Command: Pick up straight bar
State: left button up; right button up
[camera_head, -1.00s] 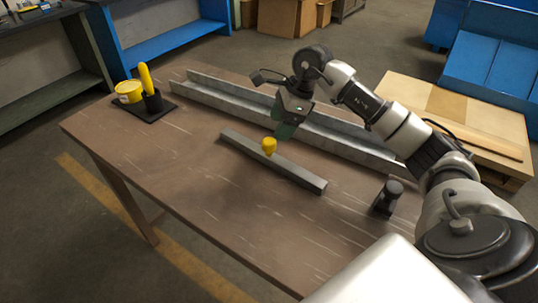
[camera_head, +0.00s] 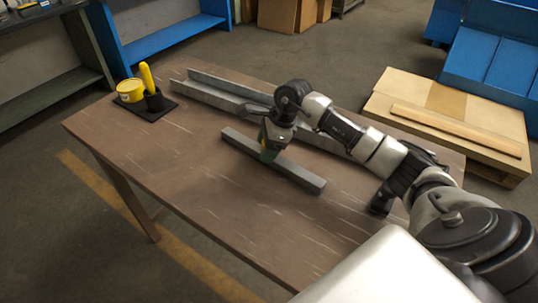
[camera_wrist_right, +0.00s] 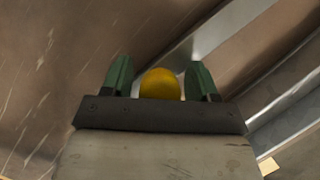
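The straight bar (camera_head: 300,178) is a grey metal bar lying flat on the brown table. It runs diagonally on the near side of a longer rail. A yellow knob (camera_wrist_right: 160,84) is on the bar; in the head view my gripper mostly hides it. My right gripper (camera_head: 268,151) is down at the knob, over the bar's middle. In the right wrist view its two green fingers (camera_wrist_right: 161,77) stand on either side of the knob, with a small gap on each side. It is open. My left gripper is not in view.
A long grey channel rail (camera_head: 205,90) lies behind the bar, close to my right arm. The table's near left part is clear.

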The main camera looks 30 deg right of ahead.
grip_shut()
jog(key=shift+w+r, duration=0.1)
jog(key=shift+r, duration=0.15)
